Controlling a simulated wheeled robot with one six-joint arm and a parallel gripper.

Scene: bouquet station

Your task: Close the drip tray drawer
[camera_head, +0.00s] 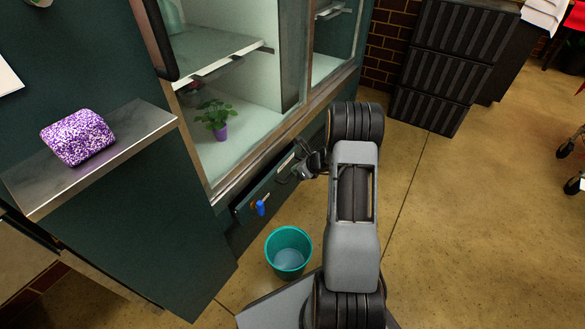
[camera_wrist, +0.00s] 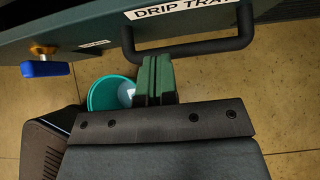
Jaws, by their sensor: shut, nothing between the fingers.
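The drip tray drawer (camera_head: 252,208) is a dark green front low on the cabinet, under the glass display. Its front shows along the top of the wrist view (camera_wrist: 75,28), with a white "DRIP TRA…" label and a black bar handle (camera_wrist: 200,47). How far it stands out is hard to tell. My gripper (camera_head: 304,166) is in front of the drawer near its handle. In the wrist view its green fingers (camera_wrist: 157,60) are shut together and empty, with their tips right by the handle bar. I cannot tell whether they touch it.
A blue-handled tap (camera_head: 261,207) sticks out of the drawer front, left of the handle. A teal bucket (camera_head: 288,262) stands on the floor below. A potted plant (camera_head: 216,118) is inside the display. A purple speckled block (camera_head: 78,137) lies on the side shelf.

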